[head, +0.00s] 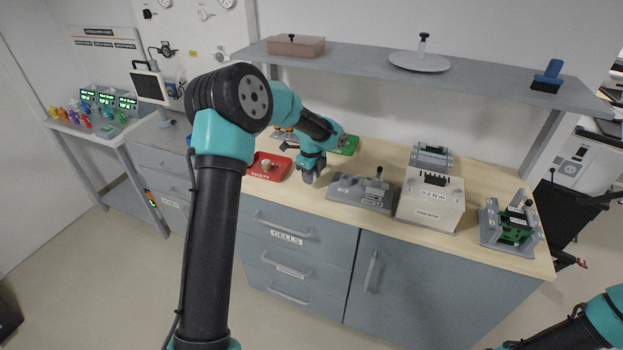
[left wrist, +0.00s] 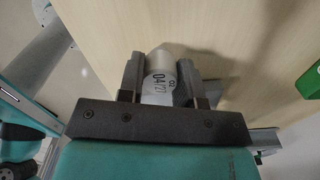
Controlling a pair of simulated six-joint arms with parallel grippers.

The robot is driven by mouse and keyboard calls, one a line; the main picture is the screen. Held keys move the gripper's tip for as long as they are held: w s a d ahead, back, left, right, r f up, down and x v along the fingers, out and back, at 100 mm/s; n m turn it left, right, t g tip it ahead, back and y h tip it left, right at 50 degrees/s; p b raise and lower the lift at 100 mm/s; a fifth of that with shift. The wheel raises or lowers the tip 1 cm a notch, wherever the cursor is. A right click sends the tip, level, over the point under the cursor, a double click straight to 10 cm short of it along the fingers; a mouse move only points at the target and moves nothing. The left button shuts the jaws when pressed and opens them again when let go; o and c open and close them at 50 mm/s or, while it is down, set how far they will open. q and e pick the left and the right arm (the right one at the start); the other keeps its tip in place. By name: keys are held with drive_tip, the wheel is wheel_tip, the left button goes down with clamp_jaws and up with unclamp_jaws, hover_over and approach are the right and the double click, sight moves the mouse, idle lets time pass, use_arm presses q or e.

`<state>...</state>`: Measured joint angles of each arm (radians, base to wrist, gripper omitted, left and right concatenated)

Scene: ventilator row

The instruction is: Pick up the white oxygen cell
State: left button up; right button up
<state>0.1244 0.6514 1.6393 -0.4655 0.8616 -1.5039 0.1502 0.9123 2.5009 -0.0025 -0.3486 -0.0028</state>
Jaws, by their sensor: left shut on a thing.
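The white oxygen cell (left wrist: 158,84) is a small white cylinder with a rounded top and black print reading "04/27". It sits between the two dark fingers of my left gripper (head: 312,177), which are closed on its sides. In the left wrist view the pale bench top lies behind it. The cell is hidden by the gripper in the head view, where the gripper is over the bench between the red tray (head: 253,185) and the grey fixture (head: 345,191). My right gripper is out of the picture; only part of its arm shows at the lower right.
A green tray (head: 349,145) lies behind my left gripper. A light box (head: 430,205) and a clamp stand with a green board (head: 515,228) are to the right. A grey shelf (head: 365,67) overhangs the bench's back. Bare bench shows around the gripper.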

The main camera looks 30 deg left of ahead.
use_arm(q)
drive_tip(key=shift+r, duration=0.55)
drive_tip(key=shift+s+d+r, duration=0.2)
drive_tip(key=shift+s+r, duration=0.15)
drive_tip(key=shift+r, duration=0.25)
drive_tip(key=s+d+r, duration=0.1)
drive_tip(key=s+d, duration=0.7)
drive_tip(key=s, duration=0.5)
drive_tip(key=shift+r, duration=0.15)
